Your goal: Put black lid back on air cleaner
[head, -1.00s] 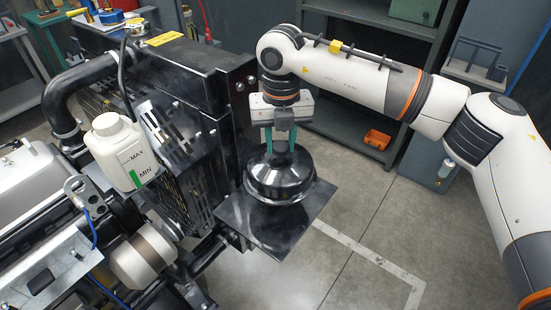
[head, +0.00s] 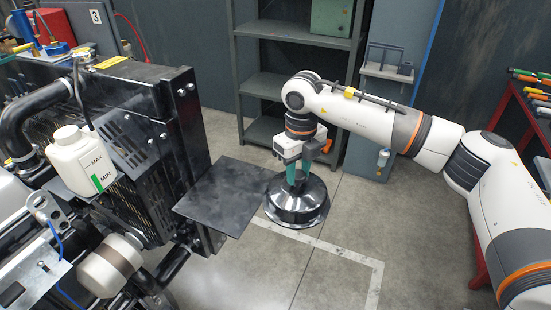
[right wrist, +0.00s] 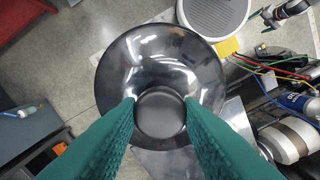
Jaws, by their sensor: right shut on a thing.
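The glossy black round lid (head: 297,207) hangs beside the right edge of the flat black plate (head: 228,195), over the floor. My right gripper (head: 298,180) is shut on the lid's central knob from above. In the right wrist view, its green fingers pinch the knob of the lid (right wrist: 180,60) from both sides. A round grey mesh disc with a pale rim (right wrist: 215,12) lies beyond the lid there; it may be the open air cleaner. My left gripper (right wrist: 266,17) shows small at the top right; its opening is unclear.
The engine with its radiator (head: 150,110) and a white coolant bottle (head: 82,162) fills the left side. Grey shelves (head: 290,95) stand behind, and a red tool bench (head: 515,110) at the right. The floor around the lid is clear.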

